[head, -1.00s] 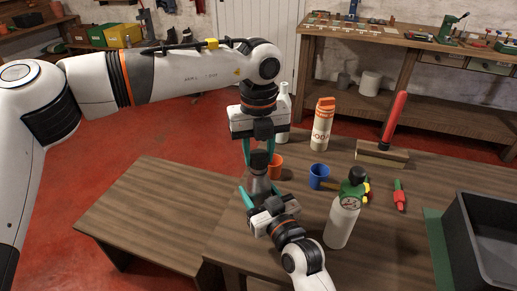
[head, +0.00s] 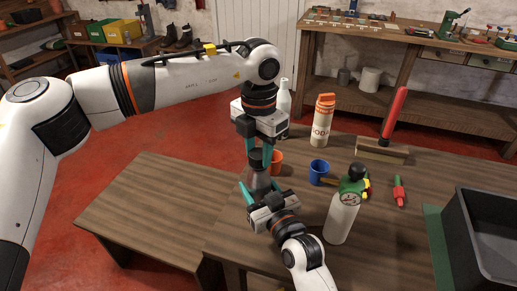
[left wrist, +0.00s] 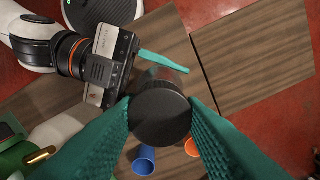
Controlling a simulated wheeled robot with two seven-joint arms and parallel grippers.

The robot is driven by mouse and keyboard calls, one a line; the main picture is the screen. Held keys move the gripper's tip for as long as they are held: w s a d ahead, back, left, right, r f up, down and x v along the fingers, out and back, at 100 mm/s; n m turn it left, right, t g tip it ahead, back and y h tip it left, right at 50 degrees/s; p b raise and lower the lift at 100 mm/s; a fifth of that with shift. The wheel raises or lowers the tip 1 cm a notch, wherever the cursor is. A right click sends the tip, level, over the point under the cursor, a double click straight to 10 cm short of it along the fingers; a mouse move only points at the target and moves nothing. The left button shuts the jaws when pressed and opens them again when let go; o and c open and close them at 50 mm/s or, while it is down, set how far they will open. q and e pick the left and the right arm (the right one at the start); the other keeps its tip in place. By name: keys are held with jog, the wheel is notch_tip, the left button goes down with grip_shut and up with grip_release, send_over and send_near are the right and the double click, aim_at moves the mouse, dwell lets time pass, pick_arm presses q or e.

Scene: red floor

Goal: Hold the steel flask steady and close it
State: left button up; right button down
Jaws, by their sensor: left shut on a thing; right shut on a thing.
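The steel flask (head: 257,181) stands upright on the wooden table, grey with a dark cap (head: 257,158) at its top. My left gripper (head: 258,157) comes down from above and is shut on the cap. In the left wrist view the round black cap (left wrist: 160,117) sits between the teal fingers and hides most of the flask. My right gripper (head: 258,190) is shut around the flask's body from the near side; it also shows in the left wrist view (left wrist: 155,75). I cannot tell how tightly the cap is seated on the neck.
A brush (head: 383,149) and a black bin (head: 490,240) lie further right. A lower bench (head: 150,210) is bare.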

pick_arm(q)
jog(key=m, duration=0.4)
jog(key=shift+m, duration=0.3)
jog(key=m, duration=1)
jog(key=shift+m, duration=0.3)
jog(key=m, duration=1)
jog(key=shift+m, duration=0.3)
jog(key=m, duration=1.1)
jog(key=shift+a, duration=0.1)
